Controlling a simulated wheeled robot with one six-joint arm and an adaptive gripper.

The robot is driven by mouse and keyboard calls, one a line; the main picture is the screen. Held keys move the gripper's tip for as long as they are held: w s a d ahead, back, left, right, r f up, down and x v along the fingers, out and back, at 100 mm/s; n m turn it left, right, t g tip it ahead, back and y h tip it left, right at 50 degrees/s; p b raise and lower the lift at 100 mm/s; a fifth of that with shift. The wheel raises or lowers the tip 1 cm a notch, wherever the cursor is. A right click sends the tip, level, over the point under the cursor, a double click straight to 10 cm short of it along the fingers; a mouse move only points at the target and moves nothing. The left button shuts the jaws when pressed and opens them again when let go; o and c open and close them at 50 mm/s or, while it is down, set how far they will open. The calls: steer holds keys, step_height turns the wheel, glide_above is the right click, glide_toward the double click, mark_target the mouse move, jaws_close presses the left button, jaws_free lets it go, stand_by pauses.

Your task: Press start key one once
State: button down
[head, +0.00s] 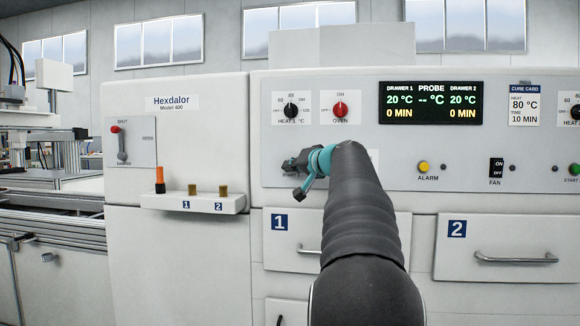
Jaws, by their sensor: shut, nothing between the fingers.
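My gripper (297,170) is shut and empty in front of the control panel (430,153), at its left part above drawer 1. Its dark fingers and teal wrist cover the spot below the heat 1 knob, where part of a label shows. Start key one itself is hidden there, and I cannot tell whether a finger touches it. The display (430,103) reads 20 °C and 0 MIN for both drawers. A green start key (574,169) shows at the right edge, on the drawer 2 side.
The heat 1 knob (291,110) and red oven knob (340,109) sit just above my gripper. A yellow alarm button (424,167) and fan switch (496,171) are to the right. Drawer 1 (285,250) and drawer 2 (500,285) are closed. A small shelf (165,202) projects at left.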

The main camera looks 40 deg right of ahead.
steer(key=shift+w+d, duration=0.3)
steer(key=shift+d, duration=0.05)
stand_by(0.7)
steer(key=shift+s+a, duration=0.15)
stand_by(0.3)
steer(key=shift+s+a+b, duration=0.45)
steer(key=shift+a+b, duration=0.1)
steer(key=shift+s+a+b, duration=1.6)
steer(key=shift+a+b, duration=0.05)
steer(key=shift+a, duration=0.25)
